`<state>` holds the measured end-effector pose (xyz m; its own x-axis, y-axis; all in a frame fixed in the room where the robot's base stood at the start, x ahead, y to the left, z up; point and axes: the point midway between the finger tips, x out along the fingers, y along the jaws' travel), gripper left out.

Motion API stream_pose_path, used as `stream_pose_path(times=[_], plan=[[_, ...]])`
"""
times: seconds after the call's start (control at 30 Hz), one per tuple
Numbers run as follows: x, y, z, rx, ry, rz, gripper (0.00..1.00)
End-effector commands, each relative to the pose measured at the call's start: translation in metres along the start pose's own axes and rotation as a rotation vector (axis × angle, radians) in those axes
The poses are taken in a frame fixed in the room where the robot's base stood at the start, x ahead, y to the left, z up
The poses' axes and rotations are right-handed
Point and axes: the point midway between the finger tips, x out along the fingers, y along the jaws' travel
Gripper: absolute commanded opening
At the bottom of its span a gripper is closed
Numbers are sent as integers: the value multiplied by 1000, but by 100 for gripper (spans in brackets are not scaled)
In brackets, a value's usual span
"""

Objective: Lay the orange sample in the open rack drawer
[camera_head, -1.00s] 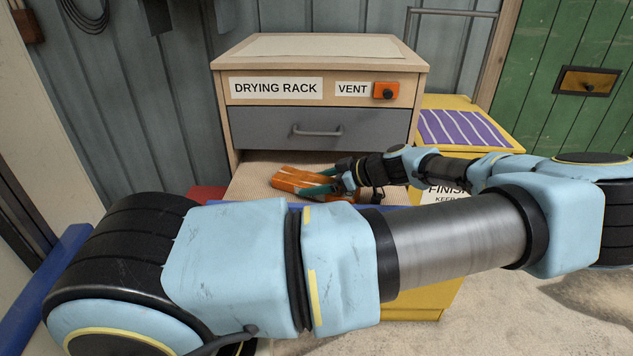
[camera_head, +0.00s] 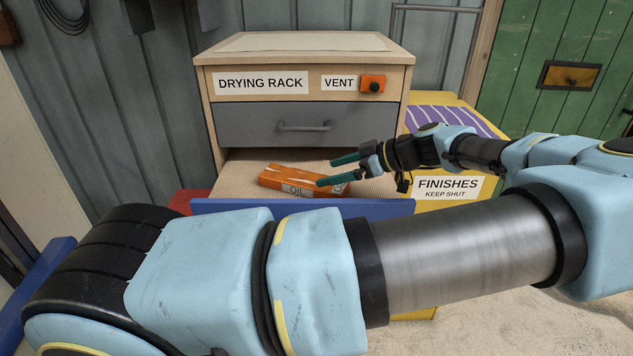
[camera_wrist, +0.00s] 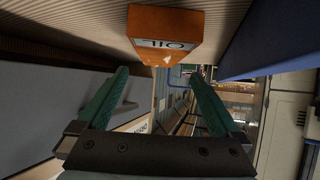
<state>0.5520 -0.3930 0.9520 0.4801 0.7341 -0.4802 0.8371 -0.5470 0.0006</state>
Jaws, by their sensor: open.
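The orange sample (camera_head: 296,182), a flat block with a white label reading OIL, lies in the open lower drawer (camera_head: 240,163) with the ribbed beige bottom and blue front. My gripper (camera_head: 332,171) is open, its two green fingers pointing left. It is to the right of the sample, with the near finger in front of the sample's right end in the head view. In the wrist view the sample (camera_wrist: 165,35) lies on the ribbed drawer bottom beyond the open fingertips, with nothing between the fingers.
The drying rack (camera_head: 402,58) has a shut grey drawer (camera_head: 260,126) above the open one and an orange vent switch (camera_head: 373,84). A yellow finishes cabinet (camera_head: 482,190) stands to its right. The blue drawer front (camera_head: 300,207) borders the near side.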

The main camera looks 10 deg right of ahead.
Motion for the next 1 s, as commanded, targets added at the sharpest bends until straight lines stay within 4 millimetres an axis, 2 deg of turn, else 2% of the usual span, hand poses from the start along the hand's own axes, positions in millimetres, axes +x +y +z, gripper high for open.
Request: stream_pose_path(times=[0.1,0.23,0.63,1.0], plan=[[-17,1,2,1,0,2,100],[-27,0,1,0,0,1,100],[-31,0,-2,0,0,0,100],[-58,0,-51,0,1,0,100]])
